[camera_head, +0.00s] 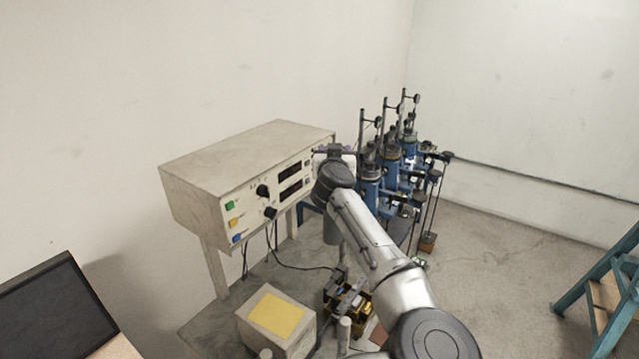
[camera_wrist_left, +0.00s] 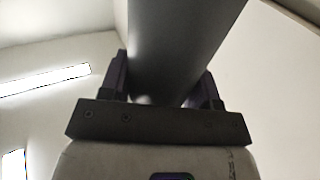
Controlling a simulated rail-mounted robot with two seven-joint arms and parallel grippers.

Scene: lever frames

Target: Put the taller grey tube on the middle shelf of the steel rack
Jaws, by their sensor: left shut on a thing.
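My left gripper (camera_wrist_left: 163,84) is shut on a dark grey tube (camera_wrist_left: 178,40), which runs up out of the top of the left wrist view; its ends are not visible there. In the head view my arm reaches up from the bottom, with the left gripper (camera_head: 334,152) in front of the bench unit's right end. A grey cylinder (camera_head: 332,232) shows below the wrist and may be part of the held tube; I cannot tell. I cannot make out the steel rack or its middle shelf. My right gripper is not in view.
A beige control unit (camera_head: 215,195) stands on legs over the bench. A box with a yellow top (camera_head: 277,314) and a black-and-yellow device (camera_head: 345,295) sit below. Blue lever frames (camera_head: 390,165) stand behind the arm. A teal frame (camera_head: 590,290) is at the right edge. The floor between is clear.

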